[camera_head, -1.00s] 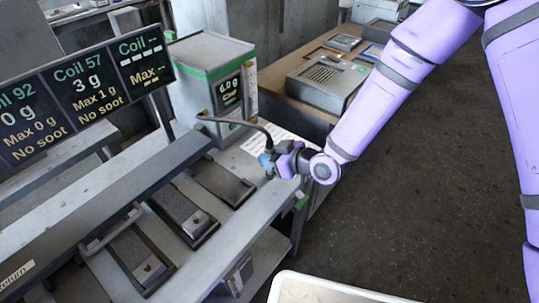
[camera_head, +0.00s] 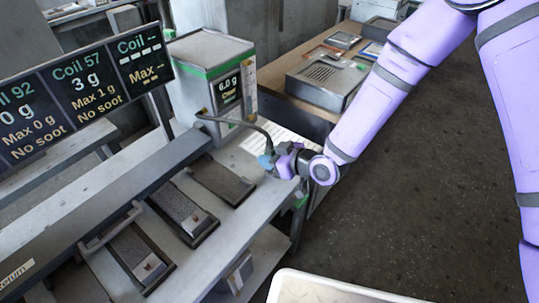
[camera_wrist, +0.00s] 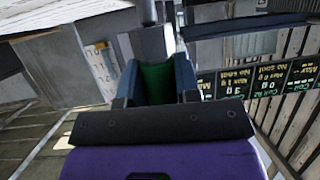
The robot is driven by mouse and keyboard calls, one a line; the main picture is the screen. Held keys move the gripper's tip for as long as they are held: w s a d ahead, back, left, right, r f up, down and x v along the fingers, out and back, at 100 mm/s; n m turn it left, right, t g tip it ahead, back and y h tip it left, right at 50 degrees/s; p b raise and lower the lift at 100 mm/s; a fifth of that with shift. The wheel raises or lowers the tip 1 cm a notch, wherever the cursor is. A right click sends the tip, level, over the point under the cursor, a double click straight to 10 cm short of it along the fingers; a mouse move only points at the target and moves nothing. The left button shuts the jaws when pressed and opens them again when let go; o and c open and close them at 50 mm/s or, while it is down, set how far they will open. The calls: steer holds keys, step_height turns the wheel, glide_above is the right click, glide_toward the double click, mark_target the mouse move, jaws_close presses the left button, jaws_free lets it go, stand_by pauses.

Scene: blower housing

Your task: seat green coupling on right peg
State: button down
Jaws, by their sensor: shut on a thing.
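My gripper (camera_head: 267,161) is above the bench near its right end, in front of the grey-green box. In the wrist view the two dark blue fingers (camera_wrist: 157,85) are closed around a green part (camera_wrist: 156,78), which I take to be the green coupling. In the head view the coupling is hidden by the gripper. A dark hose (camera_head: 235,121) runs from the box to the gripper. I cannot make out the right peg in either view.
The grey-green box (camera_head: 205,52) with a 6.0 g readout stands behind the gripper. Dark trays (camera_head: 221,181) lie left of it on the bench. A display board (camera_head: 85,85) hangs at left. A pale bin (camera_head: 330,290) is at the bottom. The floor at right is clear.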

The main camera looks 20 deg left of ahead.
steer(key=shift+f, duration=0.85)
steer(key=c, duration=0.8)
jaws_free()
steer(key=shift+o, duration=0.2)
steer(key=shift+d, duration=0.1)
steer(key=v, duration=1)
steer(key=shift+d+r, duration=0.25)
steer(key=shift+d, duration=0.05)
steer(key=shift+s, duration=0.1)
